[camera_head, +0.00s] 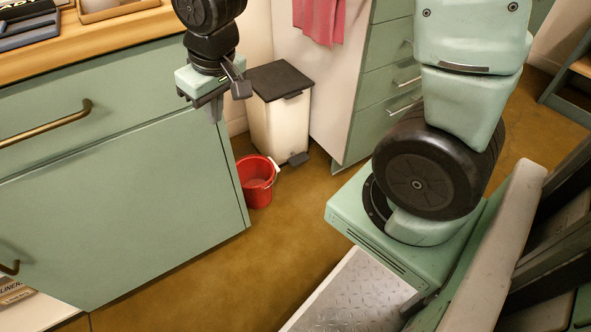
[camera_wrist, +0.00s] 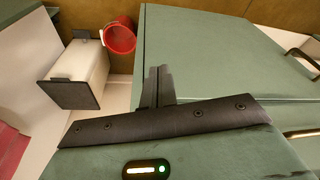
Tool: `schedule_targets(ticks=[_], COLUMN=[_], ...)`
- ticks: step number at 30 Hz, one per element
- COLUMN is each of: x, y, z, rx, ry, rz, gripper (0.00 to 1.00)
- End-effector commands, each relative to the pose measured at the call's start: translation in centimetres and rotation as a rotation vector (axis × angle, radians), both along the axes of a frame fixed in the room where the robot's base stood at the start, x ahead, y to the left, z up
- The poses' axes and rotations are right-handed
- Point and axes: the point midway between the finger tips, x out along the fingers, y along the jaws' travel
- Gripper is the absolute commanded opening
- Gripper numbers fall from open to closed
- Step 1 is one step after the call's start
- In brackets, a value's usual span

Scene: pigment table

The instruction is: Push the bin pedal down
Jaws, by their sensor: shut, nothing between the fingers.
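The bin (camera_head: 281,125) is white with a flat dark lid (camera_head: 279,80), and it stands upright on the floor in the gap between two green cabinets. Its dark pedal (camera_head: 297,159) sticks out at the floor in front. In the wrist view the bin (camera_wrist: 88,66) lies sideways at the upper left, with the pedal (camera_wrist: 81,34) at its far end. My gripper (camera_head: 216,112) is shut and empty. It hangs left of the bin, beside the left cabinet's corner, apart from the pedal. Its fingers (camera_wrist: 158,74) also show in the wrist view.
A red bucket (camera_head: 256,181) stands on the floor just left of the pedal. The left green cabinet (camera_head: 120,190) with a wooden top is close to my gripper. A drawer cabinet (camera_head: 375,100) with a pink cloth (camera_head: 319,20) is right of the bin. The brown floor in front is clear.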

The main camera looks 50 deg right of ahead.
Motion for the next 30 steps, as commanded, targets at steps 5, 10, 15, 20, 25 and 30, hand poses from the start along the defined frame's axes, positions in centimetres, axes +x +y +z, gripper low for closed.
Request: schedule_targets(ticks=[5, 10, 15, 20, 25, 30], x=[2.8, 4.7, 6.1, 7.5, 11.5, 16.4], y=[-3.7, -7.1, -10.0, -12.8, -17.3, -23.6], z=[-8.5, -13.9, -18.3, -21.9, -24.5, -28.8], rx=[-0.001, -0.005, -0.009, -0.013, 0.003, 0.051], ry=[-0.037, -0.069, -0.096, -0.121, -0.178, -0.259], rz=[-0.103, -0.185, -0.249, -0.309, -0.411, -0.544], gripper=[0.00, 0.00, 0.00, 0.00, 0.00, 0.00])
